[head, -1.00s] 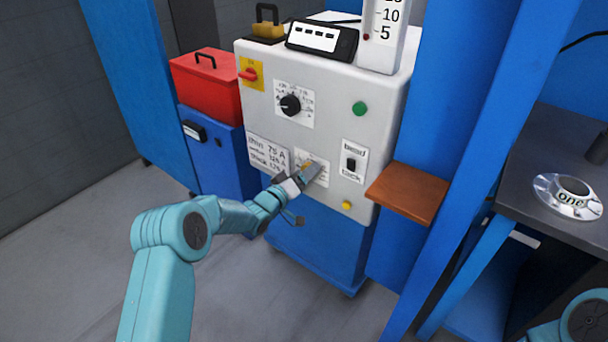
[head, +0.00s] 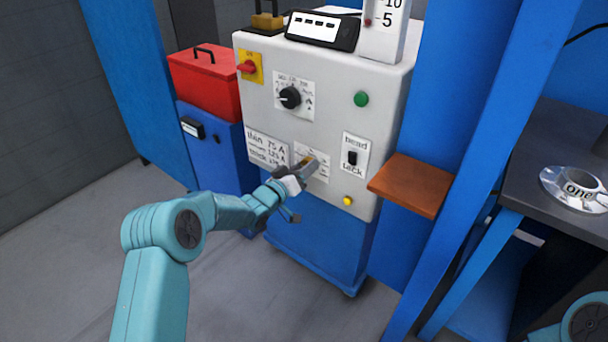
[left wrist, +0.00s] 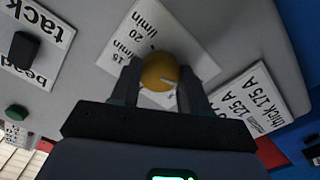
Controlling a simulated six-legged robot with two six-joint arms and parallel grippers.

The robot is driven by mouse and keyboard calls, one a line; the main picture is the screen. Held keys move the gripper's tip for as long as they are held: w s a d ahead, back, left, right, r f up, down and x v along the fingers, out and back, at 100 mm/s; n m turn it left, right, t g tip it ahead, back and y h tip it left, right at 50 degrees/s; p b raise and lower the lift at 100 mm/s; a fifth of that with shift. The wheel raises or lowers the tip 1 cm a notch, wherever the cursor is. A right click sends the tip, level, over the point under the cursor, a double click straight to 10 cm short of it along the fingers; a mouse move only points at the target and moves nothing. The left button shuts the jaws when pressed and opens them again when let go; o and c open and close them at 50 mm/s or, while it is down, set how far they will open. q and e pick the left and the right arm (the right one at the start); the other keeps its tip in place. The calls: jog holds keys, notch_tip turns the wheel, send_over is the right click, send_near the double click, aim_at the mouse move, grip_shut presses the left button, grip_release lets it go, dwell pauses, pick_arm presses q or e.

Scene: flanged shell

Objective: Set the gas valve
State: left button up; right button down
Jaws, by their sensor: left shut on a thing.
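The gas valve is a round yellow knob (left wrist: 160,72) with a pale pointer mark, on a white scale plate (left wrist: 137,38) marked in l/min. In the left wrist view the fingers of my left gripper (left wrist: 163,88) stand on both sides of the knob and are shut on it. In the head view my left gripper (head: 306,168) reaches the lower front of the grey machine (head: 330,115) and mostly hides the knob. My right gripper does not show; only a piece of my right arm is at the lower right corner.
The panel also has a black dial (head: 290,97), a red switch (head: 247,66), a green button (head: 361,99), a bead/tack switch (head: 352,158) and a yellow button (head: 348,201). A brown shelf (head: 410,185) juts out right of it. A flanged part (head: 574,189) lies on the dark table.

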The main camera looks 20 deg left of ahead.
pick_arm(q)
jog(key=shift+m+b, duration=8.45)
jog(key=shift+m, duration=2.05)
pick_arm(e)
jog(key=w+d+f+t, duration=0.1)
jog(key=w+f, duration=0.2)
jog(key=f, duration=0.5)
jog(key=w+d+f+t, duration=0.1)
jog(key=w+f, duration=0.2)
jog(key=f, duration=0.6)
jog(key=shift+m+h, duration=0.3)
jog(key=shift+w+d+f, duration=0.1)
pick_arm(q)
jog(key=o, duration=1.1)
jog(key=shift+c, duration=0.2)
jog(key=p+v, duration=0.2)
jog(key=v, duration=1.4)
jog(key=shift+s+p, duration=0.2)
jog(key=shift+p, duration=0.2)
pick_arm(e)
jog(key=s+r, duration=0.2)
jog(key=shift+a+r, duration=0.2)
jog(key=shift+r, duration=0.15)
